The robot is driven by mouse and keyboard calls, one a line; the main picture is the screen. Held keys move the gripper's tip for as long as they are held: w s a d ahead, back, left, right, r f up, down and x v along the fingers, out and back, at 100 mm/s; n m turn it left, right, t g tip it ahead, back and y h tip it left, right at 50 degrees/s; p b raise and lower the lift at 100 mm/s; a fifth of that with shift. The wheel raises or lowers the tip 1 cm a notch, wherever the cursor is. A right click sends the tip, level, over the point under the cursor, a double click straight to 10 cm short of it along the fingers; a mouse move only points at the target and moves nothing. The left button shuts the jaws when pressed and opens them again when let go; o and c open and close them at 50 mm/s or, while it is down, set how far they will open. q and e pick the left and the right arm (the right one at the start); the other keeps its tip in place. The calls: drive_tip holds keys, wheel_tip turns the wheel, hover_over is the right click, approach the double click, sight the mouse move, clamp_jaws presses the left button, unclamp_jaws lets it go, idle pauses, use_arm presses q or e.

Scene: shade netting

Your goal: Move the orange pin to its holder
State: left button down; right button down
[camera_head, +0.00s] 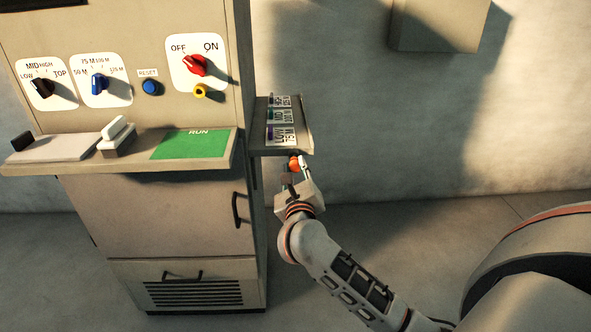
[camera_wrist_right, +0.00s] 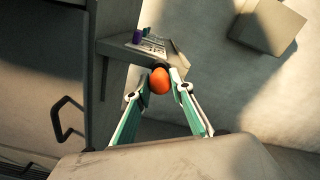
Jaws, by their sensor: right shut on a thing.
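The orange pin (camera_head: 294,163) is held between the fingers of my right gripper (camera_head: 296,166), just in front of and below the near edge of the small side shelf (camera_head: 306,138). In the right wrist view the orange pin (camera_wrist_right: 159,81) shows as a round orange end between the two fingertips of the right gripper (camera_wrist_right: 160,84). The side shelf (camera_wrist_right: 119,48) lies just beyond it there. The shelf carries labelled spots with a purple pin (camera_head: 270,132) and a green pin (camera_head: 270,115). I cannot tell which spot is the orange pin's holder. My left gripper is not in view.
The cabinet (camera_head: 160,215) stands left of my right arm, with a black door handle (camera_head: 237,209). Its front ledge carries a green RUN plate (camera_head: 193,144) and a white lever (camera_head: 117,135). A box (camera_head: 438,24) hangs on the wall. The floor at right is clear.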

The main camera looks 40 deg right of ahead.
drive_tip(key=shift+w+d, duration=0.4)
drive_tip(key=shift+w, duration=0.2)
idle(0.3)
drive_tip(key=c, duration=1.7)
unclamp_jaws()
drive_tip(key=shift+s+a, duration=0.2)
drive_tip(key=shift+s, duration=0.05)
drive_tip(key=v, duration=1.1)
drive_tip(key=shift+s+a, duration=0.1)
drive_tip(key=shift+s, duration=0.05)
